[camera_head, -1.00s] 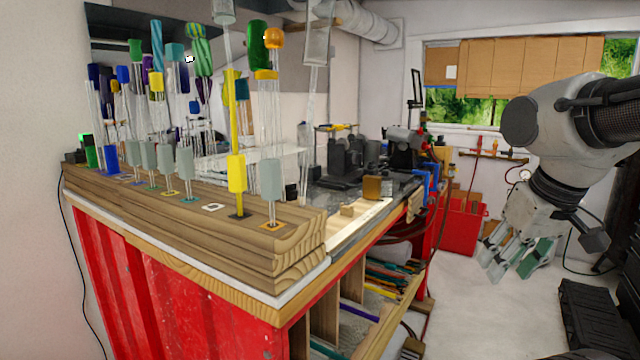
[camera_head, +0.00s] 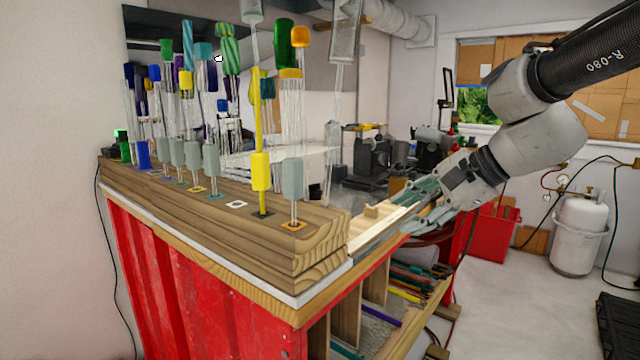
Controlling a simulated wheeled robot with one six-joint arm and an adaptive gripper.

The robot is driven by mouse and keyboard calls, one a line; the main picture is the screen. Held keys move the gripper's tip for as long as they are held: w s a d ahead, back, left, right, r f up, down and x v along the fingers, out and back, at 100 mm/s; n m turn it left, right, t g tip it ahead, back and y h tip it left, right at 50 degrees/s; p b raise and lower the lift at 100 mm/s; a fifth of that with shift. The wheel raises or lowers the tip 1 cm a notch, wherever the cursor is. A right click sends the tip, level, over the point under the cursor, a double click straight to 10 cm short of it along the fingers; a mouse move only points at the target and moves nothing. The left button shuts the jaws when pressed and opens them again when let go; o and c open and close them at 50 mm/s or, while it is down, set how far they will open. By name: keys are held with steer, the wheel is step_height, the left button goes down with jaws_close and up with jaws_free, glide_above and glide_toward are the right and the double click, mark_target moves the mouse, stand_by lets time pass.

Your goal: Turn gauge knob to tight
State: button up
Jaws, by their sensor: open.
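A small round white gauge (camera_head: 563,180) is at the right, by the wall, above a white gas tank (camera_head: 580,232). Its knob is too small to make out, and I cannot tell how it is set. My gripper (camera_head: 402,208) is open and empty, pointing left over the right end of the workbench. It is well to the left of the gauge and much nearer to me. I cannot tell if a finger touches the bench.
A wooden block (camera_head: 230,220) holding several glass rods stands on the red bench at the left. Dark tools sit behind my gripper. A red bin (camera_head: 495,232) stands on the floor left of the tank. A black case (camera_head: 620,325) lies at the lower right. The floor between is clear.

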mark_target(315, 184)
steer(key=w+a+m+t+y, duration=0.1)
steer(key=w+a+m, duration=0.3)
steer(key=w+a, duration=0.1)
steer(key=w+a+m+y, duration=0.1)
steer(key=w+a+m, duration=0.3)
steer(key=w+a, duration=0.1)
steer(key=w+a+r+m+t+y, duration=0.1)
steer(key=w+a+m, duration=0.3)
steer(key=w+a, duration=0.1)
steer(key=shift+w+a+t, duration=0.1)
steer(key=shift+a+t, duration=0.2)
steer(key=shift+a, duration=0.55)
steer(key=shift+w+a+f, duration=0.1)
steer(key=shift+w+a, duration=0.15)
steer(key=shift+a, duration=0.05)
steer(key=c, duration=0.7)
